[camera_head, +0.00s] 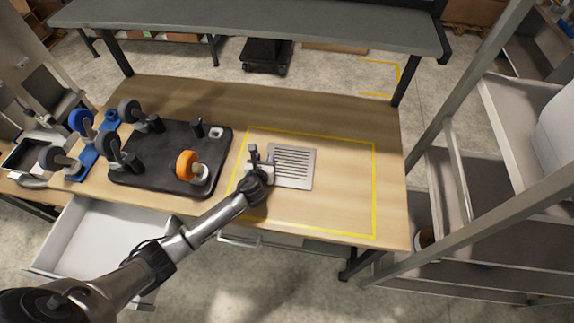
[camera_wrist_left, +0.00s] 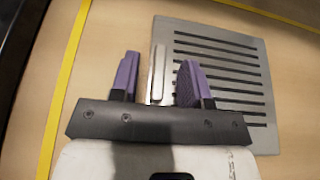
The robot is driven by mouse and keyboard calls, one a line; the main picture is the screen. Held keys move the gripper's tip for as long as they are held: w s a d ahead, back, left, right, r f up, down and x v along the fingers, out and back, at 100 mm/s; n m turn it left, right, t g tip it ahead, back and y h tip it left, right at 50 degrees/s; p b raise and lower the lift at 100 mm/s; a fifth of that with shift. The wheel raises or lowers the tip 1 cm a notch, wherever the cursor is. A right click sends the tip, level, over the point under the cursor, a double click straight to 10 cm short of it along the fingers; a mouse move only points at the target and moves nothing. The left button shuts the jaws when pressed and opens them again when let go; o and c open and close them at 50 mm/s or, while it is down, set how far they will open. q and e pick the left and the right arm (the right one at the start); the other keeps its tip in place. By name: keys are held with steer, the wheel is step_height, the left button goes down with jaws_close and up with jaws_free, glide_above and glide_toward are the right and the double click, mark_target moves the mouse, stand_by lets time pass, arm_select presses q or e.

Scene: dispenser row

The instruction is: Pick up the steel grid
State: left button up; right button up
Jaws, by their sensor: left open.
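The steel grid (camera_head: 292,167) is a flat, slotted metal plate lying on the wooden table inside a yellow outline. It also shows in the left wrist view (camera_wrist_left: 225,85), right of the fingers. A narrow upright metal piece (camera_wrist_left: 158,75) at the grid's left side shows between the two purple finger pads; it looks like part of the grid. My left gripper (camera_head: 257,160) is at the grid's left edge. Its jaws (camera_wrist_left: 159,62) are open, one pad on each side of that piece, with a gap visible. The right gripper is not in view.
A black tray (camera_head: 145,180) left of the outline holds an orange-wheeled caster (camera_head: 190,167). Grey and blue casters stand at the table's left. An open white drawer (camera_head: 90,235) is below the front edge. The yellow outline (camera_head: 374,190) is clear right of the grid.

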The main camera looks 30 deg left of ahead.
arm_select(q)
steer(key=shift+w, duration=0.1)
jaws_close()
stand_by(0.3)
steer(key=shift+r, duration=0.1)
